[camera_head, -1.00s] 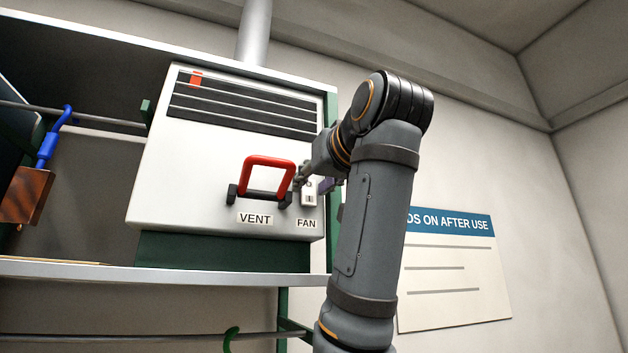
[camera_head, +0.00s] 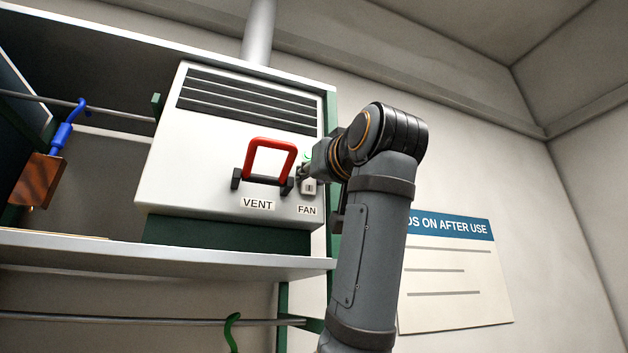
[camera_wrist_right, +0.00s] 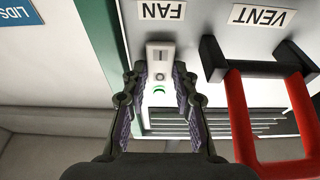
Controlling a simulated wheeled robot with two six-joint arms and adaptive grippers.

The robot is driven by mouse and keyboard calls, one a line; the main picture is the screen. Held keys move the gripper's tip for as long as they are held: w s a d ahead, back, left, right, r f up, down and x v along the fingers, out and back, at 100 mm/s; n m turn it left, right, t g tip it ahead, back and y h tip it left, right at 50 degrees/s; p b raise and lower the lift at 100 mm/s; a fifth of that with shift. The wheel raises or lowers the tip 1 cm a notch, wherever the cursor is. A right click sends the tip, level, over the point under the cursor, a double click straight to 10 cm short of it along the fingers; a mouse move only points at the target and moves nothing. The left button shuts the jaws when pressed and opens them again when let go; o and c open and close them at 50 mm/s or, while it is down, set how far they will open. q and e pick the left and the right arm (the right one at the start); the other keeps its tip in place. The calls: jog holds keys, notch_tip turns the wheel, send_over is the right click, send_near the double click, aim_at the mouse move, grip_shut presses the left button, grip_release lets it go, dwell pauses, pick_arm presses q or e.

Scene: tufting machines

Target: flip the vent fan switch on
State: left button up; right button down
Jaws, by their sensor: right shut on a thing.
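The white fan switch (camera_head: 308,187) is on the front of the white vent box (camera_head: 200,150), above the FAN label (camera_head: 307,210). My right gripper (camera_head: 304,172) is at the switch, its fingertips partly hidden by its own wrist. In the right wrist view, which is upside down, the fingers of my right gripper (camera_wrist_right: 161,76) are on both sides of the switch (camera_wrist_right: 160,52), shut on it. A green arc (camera_wrist_right: 159,89) shows on the panel beside the switch. My left gripper is not in view.
A red handle (camera_head: 270,158) on black mounts stands out just left of the switch, above the VENT label (camera_head: 257,203). A shelf (camera_head: 170,252) runs under the box. A blue hook with a brown block (camera_head: 37,180) hangs at left. A sign (camera_head: 455,270) is on the right wall.

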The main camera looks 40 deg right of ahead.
jog(key=c, duration=1.3)
grip_release()
jog(key=v, duration=1.2)
